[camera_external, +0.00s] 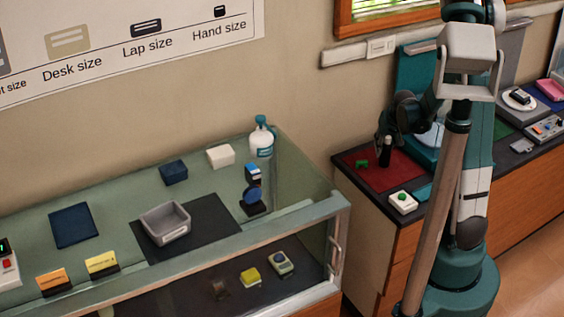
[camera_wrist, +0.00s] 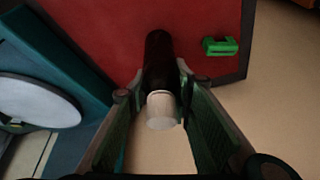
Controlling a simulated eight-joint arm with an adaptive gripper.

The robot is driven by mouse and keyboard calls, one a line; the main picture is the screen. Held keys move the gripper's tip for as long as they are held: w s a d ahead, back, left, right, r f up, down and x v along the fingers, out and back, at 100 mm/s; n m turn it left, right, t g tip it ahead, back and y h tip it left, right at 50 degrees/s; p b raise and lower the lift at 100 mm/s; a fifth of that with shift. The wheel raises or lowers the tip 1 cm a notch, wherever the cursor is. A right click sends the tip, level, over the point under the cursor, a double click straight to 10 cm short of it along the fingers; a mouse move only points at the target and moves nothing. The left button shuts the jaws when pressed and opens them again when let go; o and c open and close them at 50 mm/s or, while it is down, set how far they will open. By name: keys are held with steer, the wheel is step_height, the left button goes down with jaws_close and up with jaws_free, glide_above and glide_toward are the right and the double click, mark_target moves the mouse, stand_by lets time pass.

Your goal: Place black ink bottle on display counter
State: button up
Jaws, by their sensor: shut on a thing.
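The black ink bottle (camera_external: 386,157) is a dark upright cylinder with a white cap, at the red mat on the right-hand bench. In the wrist view the bottle (camera_wrist: 158,62) points its white cap toward the camera. My gripper (camera_external: 386,138) reaches down to it from above, and in the wrist view its fingers (camera_wrist: 157,88) are shut on the bottle, one on each side. I cannot tell whether the bottle's base touches the mat. The display counter (camera_external: 110,172) is the glass-topped case at left, apart from my gripper.
The red mat (camera_external: 398,179) also holds a small green part (camera_external: 362,163). A white box with a green button (camera_external: 403,202) sits nearby. On the counter stand a grey tray (camera_external: 165,224), a white-and-teal bottle (camera_external: 261,140), a blue device (camera_external: 252,190) and several boxes. Part of the dark counter mat (camera_external: 215,220) is bare.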

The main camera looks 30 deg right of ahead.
mark_target(389, 138)
steer(key=shift+f, duration=0.2)
steer(key=o, duration=0.9)
steer(key=shift+o, duration=0.2)
steer(key=shift+r, duration=0.25)
steer(key=shift+p+v, duration=1.25)
steer(key=shift+v, duration=4.65)
steer(key=shift+s, duration=0.1)
steer(key=s+a+r+n+t, duration=0.1)
steer(key=s+a+r+n, duration=0.1)
steer(key=s+a+r, duration=0.5)
steer(key=s+a+r+n+t+y, duration=0.1)
steer(key=s+a+r+n+t, duration=0.1)
steer(key=s+a+r, duration=0.5)
steer(key=a+r, duration=0.1)
steer(key=a, duration=0.4)
steer(key=shift+s+r+n, duration=0.2)
steer(key=shift+s+n, duration=0.1)
steer(key=shift+s, duration=0.1)
